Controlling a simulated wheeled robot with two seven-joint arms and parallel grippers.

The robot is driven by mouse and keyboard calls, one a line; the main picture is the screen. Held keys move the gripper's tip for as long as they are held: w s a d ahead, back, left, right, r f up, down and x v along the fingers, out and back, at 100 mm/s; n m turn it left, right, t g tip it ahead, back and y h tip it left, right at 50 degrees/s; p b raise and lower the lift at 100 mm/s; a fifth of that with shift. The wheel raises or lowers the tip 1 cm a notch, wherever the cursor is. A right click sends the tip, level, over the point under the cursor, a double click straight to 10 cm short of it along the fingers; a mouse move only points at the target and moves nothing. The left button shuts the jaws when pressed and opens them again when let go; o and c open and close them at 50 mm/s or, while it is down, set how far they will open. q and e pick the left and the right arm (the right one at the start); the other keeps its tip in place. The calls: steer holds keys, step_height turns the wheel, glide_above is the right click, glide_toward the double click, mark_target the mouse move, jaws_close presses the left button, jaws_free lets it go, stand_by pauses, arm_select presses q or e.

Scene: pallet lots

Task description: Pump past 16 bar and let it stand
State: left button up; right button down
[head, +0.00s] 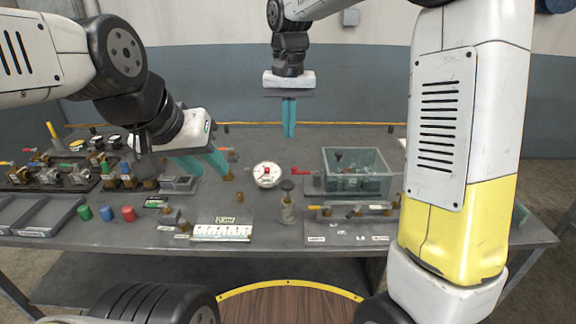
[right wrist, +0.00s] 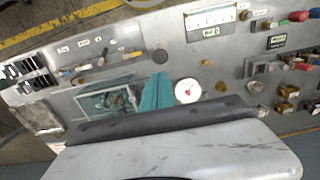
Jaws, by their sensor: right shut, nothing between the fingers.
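The round white pressure gauge (head: 267,175) stands on the bench near the middle; its needle is too small to read. It also shows in the right wrist view (right wrist: 187,91). A red handle (head: 299,173) is just right of it. A small upright cylinder with a dark cap (head: 288,208) stands in front. My left gripper (head: 216,174) is open, its teal fingers apart and low over the bench, left of the gauge, beside a small brass fitting (head: 228,174). Whether they touch is unclear. My right gripper (head: 289,136) is shut and empty, above and behind the gauge.
A clear-walled bin (head: 355,184) of parts stands right of the gauge. A white scale strip (head: 221,233) lies at the front. Valves and fittings (head: 47,173), grey trays (head: 48,217) and coloured caps (head: 106,213) crowd the left. A rail with levers (head: 350,212) is front right.

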mark_target(288, 184)
steer(key=shift+f, duration=0.1)
step_height(288, 184, down, 14)
steer(key=shift+r, duration=0.2)
stand_by(0.4)
step_height(288, 184, down, 4)
steer(key=shift+r, duration=0.15)
steer(key=shift+s, duration=0.1)
stand_by(0.4)
step_height(288, 184, up, 14)
steer(key=shift+r, duration=0.15)
stand_by(0.3)
steer(key=shift+r, duration=0.1)
stand_by(0.6)
